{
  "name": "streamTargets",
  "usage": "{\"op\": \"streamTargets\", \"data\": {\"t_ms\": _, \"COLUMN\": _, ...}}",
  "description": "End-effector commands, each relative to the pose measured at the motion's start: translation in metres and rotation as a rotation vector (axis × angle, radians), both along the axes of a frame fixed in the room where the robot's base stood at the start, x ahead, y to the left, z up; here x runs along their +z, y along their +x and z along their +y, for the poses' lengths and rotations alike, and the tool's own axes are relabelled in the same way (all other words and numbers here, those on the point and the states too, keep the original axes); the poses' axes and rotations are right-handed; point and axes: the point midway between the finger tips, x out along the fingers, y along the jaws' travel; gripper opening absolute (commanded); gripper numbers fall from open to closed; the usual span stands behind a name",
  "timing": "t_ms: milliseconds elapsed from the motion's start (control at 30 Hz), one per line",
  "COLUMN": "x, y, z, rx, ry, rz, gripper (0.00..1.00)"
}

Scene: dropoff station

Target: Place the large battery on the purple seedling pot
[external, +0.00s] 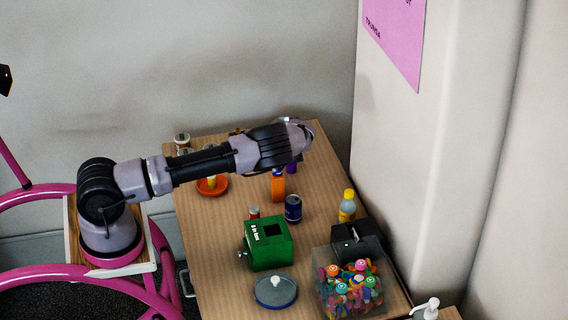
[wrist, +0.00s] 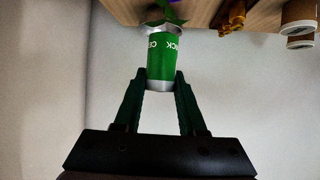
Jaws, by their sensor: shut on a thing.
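My gripper (wrist: 162,92) is shut on the large battery (wrist: 161,62), a green cylinder with silver ends and pale lettering. In the wrist view it stands out between the fingertips, its far end toward the table. Just beyond that end, at the top edge, show green leaves (wrist: 168,12) and a little purple of the seedling pot (wrist: 178,19), partly hidden by the battery. In the external view a purple patch (external: 291,167), likely the pot, shows below the end of my arm. The battery cannot be made out there. I cannot tell whether battery and pot touch.
The wooden table (external: 225,225) holds an orange item (external: 279,186), a dark blue can (external: 293,209), a yellow bottle (external: 347,205), a green box (external: 270,248) and a clear bin (external: 350,300) of colourful pieces. An orange dish (external: 220,187) sits at left.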

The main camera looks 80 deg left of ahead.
Motion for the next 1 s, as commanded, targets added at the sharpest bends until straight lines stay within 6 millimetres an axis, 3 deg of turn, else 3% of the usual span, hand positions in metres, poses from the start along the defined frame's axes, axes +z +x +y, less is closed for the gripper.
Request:
{"op": "streamTargets", "data": {"t_ms": 433, "x": -0.049, "y": 0.0, "z": 0.0, "rx": 0.001, "ry": 0.0, "rz": 0.0, "gripper": 0.0}}
{"op": "streamTargets", "data": {"t_ms": 800, "x": -0.054, "y": 0.0, "z": 0.0, "rx": 0.001, "ry": 0.001, "rz": -0.002, "gripper": 0.0}}
{"op": "streamTargets", "data": {"t_ms": 833, "x": -0.054, "y": 0.0, "z": 0.0, "rx": 0.001, "ry": 0.0, "rz": -0.002, "gripper": 0.48}}
{"op": "streamTargets", "data": {"t_ms": 900, "x": -0.054, "y": 0.0, "z": 0.0, "rx": 0.001, "ry": 0.0, "rz": -0.002, "gripper": 0.7}}
{"op": "streamTargets", "data": {"t_ms": 1000, "x": -0.054, "y": 0.0, "z": 0.0, "rx": 0.001, "ry": 0.0, "rz": -0.002, "gripper": 0.7}}
